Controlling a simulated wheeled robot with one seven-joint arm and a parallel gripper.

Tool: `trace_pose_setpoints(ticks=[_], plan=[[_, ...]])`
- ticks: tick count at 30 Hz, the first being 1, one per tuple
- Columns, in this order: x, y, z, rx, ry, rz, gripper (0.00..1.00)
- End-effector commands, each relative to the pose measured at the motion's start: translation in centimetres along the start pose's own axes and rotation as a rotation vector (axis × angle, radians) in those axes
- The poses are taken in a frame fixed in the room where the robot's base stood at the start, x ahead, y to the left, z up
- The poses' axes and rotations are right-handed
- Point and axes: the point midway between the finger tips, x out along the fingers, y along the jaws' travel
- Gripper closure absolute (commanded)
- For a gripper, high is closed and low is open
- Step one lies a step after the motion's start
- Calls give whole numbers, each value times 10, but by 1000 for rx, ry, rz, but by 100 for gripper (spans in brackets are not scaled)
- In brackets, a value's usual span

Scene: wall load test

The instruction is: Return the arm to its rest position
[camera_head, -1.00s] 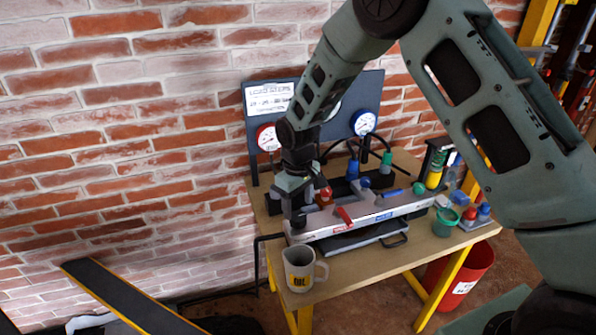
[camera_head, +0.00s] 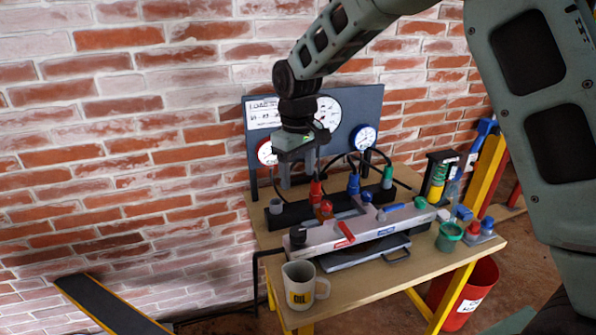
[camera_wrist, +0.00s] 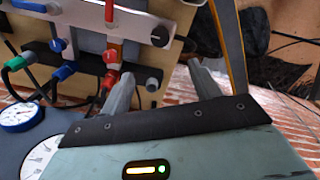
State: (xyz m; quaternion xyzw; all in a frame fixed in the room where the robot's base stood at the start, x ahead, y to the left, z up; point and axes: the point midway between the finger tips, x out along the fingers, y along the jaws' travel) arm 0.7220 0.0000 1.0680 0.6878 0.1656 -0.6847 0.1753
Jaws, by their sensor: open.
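My arm reaches in from the upper right in the head view. My gripper (camera_head: 298,177) points down in front of the gauge panel (camera_head: 234,145), above the left part of the manifold. In the wrist view my gripper (camera_wrist: 160,88) shows two grey fingers spread apart with nothing between them. The grey manifold block (camera_head: 330,236) with red and blue levers lies on the wooden bench (camera_head: 352,290). Behind it stands a black rail (camera_head: 292,215) with red, blue and green fittings. The gripper is apart from them.
A beige mug (camera_head: 299,287) stands at the bench's front left corner. A green cup (camera_head: 448,238) and small bottles are at the right end. A red bin (camera_head: 468,300) is below right. The brick wall (camera_head: 130,140) is behind.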

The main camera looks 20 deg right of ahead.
Motion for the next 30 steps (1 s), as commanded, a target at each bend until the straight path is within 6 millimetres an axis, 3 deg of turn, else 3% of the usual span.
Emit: trace_pose_setpoints(ticks=[7,11,14,18,21,25,30], plan=[[0,-1,0,-1,0,-1,37],[-9,-30,15,-22,9,-19,37],[-20,-77,46,-55,19,-47,37],[-31,-147,114,-111,30,-78,37],[-30,-181,168,-145,32,-81,37],[-24,-203,224,-172,32,-72,37],[-16,-210,261,-185,30,-59,37]])
